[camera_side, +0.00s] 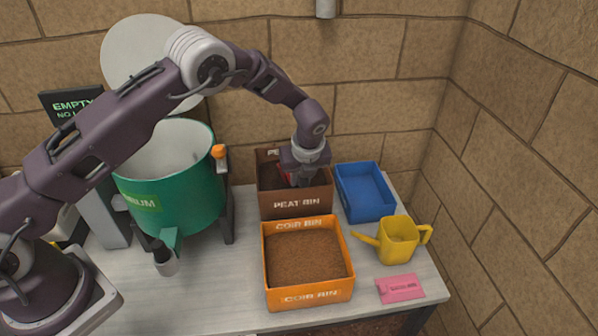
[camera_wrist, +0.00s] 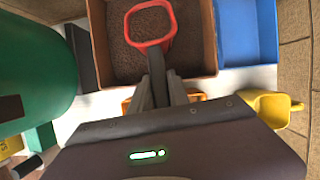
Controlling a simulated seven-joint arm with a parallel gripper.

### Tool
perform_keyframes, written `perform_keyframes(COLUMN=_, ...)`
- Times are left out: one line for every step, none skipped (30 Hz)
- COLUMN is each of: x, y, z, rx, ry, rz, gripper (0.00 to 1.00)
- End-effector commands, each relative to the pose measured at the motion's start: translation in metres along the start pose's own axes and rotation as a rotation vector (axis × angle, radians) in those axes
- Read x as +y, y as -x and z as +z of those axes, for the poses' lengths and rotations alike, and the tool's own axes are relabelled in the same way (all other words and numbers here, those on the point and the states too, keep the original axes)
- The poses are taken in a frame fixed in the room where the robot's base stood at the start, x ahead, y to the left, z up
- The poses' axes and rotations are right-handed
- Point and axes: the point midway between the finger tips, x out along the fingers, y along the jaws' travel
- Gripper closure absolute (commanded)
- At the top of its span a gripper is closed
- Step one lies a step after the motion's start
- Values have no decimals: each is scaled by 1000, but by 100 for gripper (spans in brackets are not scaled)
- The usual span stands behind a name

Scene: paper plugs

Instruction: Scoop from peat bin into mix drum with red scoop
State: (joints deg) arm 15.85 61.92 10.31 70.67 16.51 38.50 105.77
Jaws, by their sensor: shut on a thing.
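The brown peat bin (camera_side: 297,204) stands at the back of the table, and its dark granular peat (camera_wrist: 128,62) shows in the wrist view. My gripper (camera_side: 300,172) is over the peat bin, pointing down. It is shut on the handle of the red scoop (camera_wrist: 172,19). The scoop's head is over the peat inside the bin; I cannot tell how deep it sits or whether it touches the peat. In the side view my gripper hides most of the scoop. The green mix drum (camera_side: 190,208) stands left of the bin, open at the top, with a white inside.
An orange coir bin (camera_side: 307,296) with brown fill stands in front of the peat bin. A blue bin (camera_side: 365,192) stands to its right. A yellow watering can (camera_side: 398,240) and a pink packet (camera_side: 400,288) are at the right. A round pale lid (camera_side: 140,52) rises behind the drum.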

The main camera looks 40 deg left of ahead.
Motion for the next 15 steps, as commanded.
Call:
perform_keyframes(x=1, y=-3, z=10, rx=-4, ry=6, rz=0, gripper=100)
perform_keyframes(x=1, y=-4, z=13, rx=-4, ry=5, rz=0, gripper=100)
perform_keyframes(x=1, y=-5, z=17, rx=-3, ry=6, rz=-1, gripper=100)
perform_keyframes(x=1, y=-6, z=20, rx=-3, ry=6, rz=0, gripper=100)
perform_keyframes(x=1, y=-6, z=23, rx=-3, ry=5, rz=0, gripper=100)
perform_keyframes(x=0, y=1, z=24, rx=-3, ry=4, rz=-2, gripper=100)
perform_keyframes(x=0, y=5, z=26, rx=-4, ry=4, rz=-3, gripper=100)
perform_keyframes(x=0, y=9, z=27, rx=-4, ry=3, rz=-2, gripper=100)
perform_keyframes(x=0, y=14, z=28, rx=-3, ry=4, rz=-1, gripper=100)
perform_keyframes(x=0, y=17, z=30, rx=-3, ry=4, rz=-2, gripper=100)
perform_keyframes(x=0, y=21, z=31, rx=-3, ry=4, rz=-2, gripper=100)
perform_keyframes(x=0, y=26, z=32, rx=-2, ry=4, rz=-2, gripper=100)
perform_keyframes(x=0, y=30, z=34, rx=-2, ry=4, rz=-1, gripper=100)
perform_keyframes(x=0, y=34, z=35, rx=-3, ry=5, rz=-2, gripper=100)
perform_keyframes(x=0, y=38, z=37, rx=-3, ry=5, rz=-2, gripper=100)
